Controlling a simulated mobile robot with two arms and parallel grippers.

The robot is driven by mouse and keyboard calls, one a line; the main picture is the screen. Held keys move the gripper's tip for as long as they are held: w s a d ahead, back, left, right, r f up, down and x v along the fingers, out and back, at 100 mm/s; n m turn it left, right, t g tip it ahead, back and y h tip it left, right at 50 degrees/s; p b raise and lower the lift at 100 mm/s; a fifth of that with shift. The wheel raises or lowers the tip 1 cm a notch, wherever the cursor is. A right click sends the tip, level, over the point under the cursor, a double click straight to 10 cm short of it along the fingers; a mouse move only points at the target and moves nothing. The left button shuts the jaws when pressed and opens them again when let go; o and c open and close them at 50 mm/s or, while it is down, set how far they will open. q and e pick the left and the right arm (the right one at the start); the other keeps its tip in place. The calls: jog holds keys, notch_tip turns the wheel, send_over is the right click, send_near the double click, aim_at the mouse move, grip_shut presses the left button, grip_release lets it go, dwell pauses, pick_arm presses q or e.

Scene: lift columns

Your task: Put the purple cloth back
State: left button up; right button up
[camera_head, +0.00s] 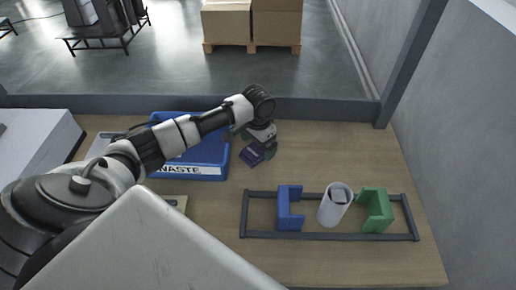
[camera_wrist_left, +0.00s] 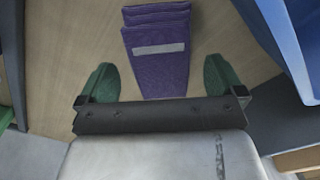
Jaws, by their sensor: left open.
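The purple cloth (camera_head: 251,156) lies folded on the wooden table, just right of the blue bin. In the left wrist view the cloth (camera_wrist_left: 160,62) shows stacked folds and a pale grey label. My left gripper (camera_head: 260,144) is over the table at the cloth's far side. In the wrist view the open left gripper (camera_wrist_left: 160,80) has its green fingertips apart on either side of the cloth's near end, with wood showing between each finger and the cloth. I cannot tell how high the fingers are above the table. My right gripper is not in view.
The blue bin (camera_head: 205,173) labelled "WASTE" stands left of the cloth, partly behind my left arm. A dark frame (camera_head: 330,237) at the front right has a blue holder (camera_head: 287,208), a white cylinder (camera_head: 333,210) and a green holder (camera_head: 377,210). The table's right back (camera_head: 345,150) is clear.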

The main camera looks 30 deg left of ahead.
aim_at(258, 148)
pick_arm(q)
notch_tip(258, 148, up, 10)
jog(key=shift+b, duration=0.3)
jog(key=shift+f, duration=0.2)
